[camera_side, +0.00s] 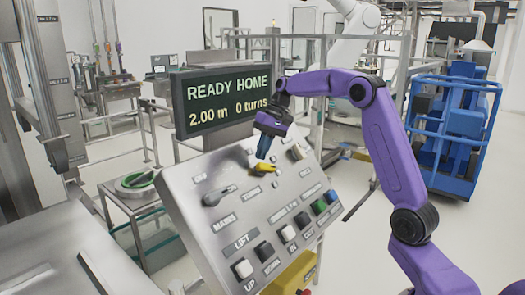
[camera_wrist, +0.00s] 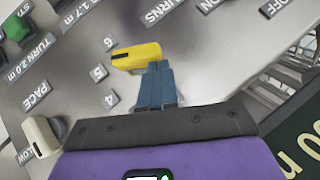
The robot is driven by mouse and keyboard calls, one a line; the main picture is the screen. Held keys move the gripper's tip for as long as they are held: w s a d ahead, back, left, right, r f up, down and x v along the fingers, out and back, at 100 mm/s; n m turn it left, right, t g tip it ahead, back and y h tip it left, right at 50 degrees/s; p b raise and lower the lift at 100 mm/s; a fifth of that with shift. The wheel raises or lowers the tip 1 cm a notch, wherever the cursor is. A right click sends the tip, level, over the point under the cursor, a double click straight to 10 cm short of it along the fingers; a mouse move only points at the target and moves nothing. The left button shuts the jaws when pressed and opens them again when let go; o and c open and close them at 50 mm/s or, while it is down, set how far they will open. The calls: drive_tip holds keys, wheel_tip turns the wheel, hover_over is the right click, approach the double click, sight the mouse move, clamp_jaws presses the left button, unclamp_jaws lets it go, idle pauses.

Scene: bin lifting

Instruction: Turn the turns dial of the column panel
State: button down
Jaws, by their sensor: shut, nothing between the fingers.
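The yellow turns dial (camera_side: 265,168) sits on the upper part of the sloped grey column panel (camera_side: 220,228). In the wrist view the dial (camera_wrist: 130,58) lies near the word TURNS, and its dark-marked end points left toward the labels 5 and 6. My gripper (camera_side: 262,156) has its blue fingers shut and empty, right at the dial. In the wrist view the fingertips (camera_wrist: 155,68) meet the dial's edge; I cannot tell whether they touch it. The display (camera_side: 228,97) reads READY HOME, 2.00 m, 0 turns.
A grey lever-like MAINS switch (camera_side: 218,196) is left of the dial. A pale PACE knob (camera_wrist: 42,137) is near it in the wrist view. Several push buttons, including a green one (camera_side: 319,207), line the lower panel. A blue cage frame (camera_side: 448,130) stands at right.

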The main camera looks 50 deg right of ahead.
sight(258, 170)
drive_tip(key=shift+a+n+h, duration=0.4)
drive_tip(key=shift+n+h, duration=0.2)
drive_tip(key=shift+n, duration=0.1)
drive_tip(key=shift+s+a+f+n+g+h, duration=0.15)
drive_tip(key=shift+a+n+g+h, duration=0.25)
drive_tip(key=shift+a+n+h, duration=0.45)
drive_tip(key=shift+s+a+f+n+h, duration=0.1)
drive_tip(key=shift+a+n+h, duration=0.1)
drive_tip(key=shift+n+h, duration=0.4)
drive_tip(key=shift+s+a+f+n+h, duration=0.1)
drive_tip(key=shift+a+n+h, duration=0.05)
drive_tip(key=shift+n+h, duration=0.35)
drive_tip(key=shift+s+a+f+n+h, duration=0.15)
drive_tip(key=shift+a+f+n+h, duration=0.05)
drive_tip(key=shift+n+h, duration=0.35)
drive_tip(key=shift+s+a+f+n+h, duration=0.1)
drive_tip(key=shift+a+f+n+h, duration=0.1)
drive_tip(key=shift+n+h, duration=0.25)
drive_tip(key=n+h, duration=0.1)
drive_tip(key=s+f+n+t+h, duration=0.1)
drive_tip(key=n+h, duration=0.1)
drive_tip(key=shift+a, duration=0.35)
drive_tip(key=shift+f, duration=0.15)
drive_tip(key=shift+s+f, duration=0.1)
drive_tip(key=shift+s, duration=0.05)
